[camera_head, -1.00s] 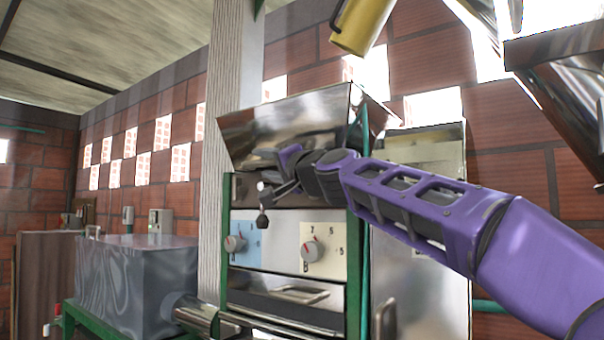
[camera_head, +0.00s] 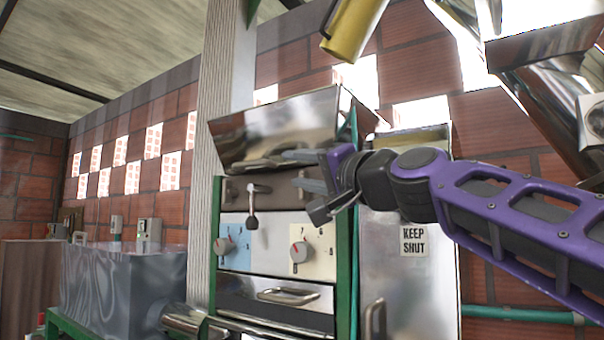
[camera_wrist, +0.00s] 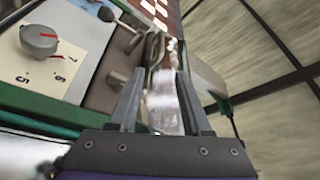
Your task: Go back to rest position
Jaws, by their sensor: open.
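My gripper (camera_head: 303,172) is at the end of my purple arm, in front of the machine's upper right part, below its metal hopper (camera_head: 277,128). Its two grey fingers are apart with nothing between them; they also show in the wrist view (camera_wrist: 160,100). The machine's panel has a lever with a dark knob (camera_head: 252,222) left of my gripper. Below are a dial on a blue plate (camera_head: 224,245) and a dial on a cream plate (camera_head: 301,252). The cream plate's dial shows at the upper left of the wrist view (camera_wrist: 39,40).
A metal door with a "KEEP SHUT" label (camera_head: 413,241) stands right of the panel, behind my arm. A drawer handle (camera_head: 287,296) is below the dials. A yellow cylinder (camera_head: 352,30) hangs above. A grey metal box (camera_head: 125,285) sits at the left, beyond a pale post (camera_head: 209,150).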

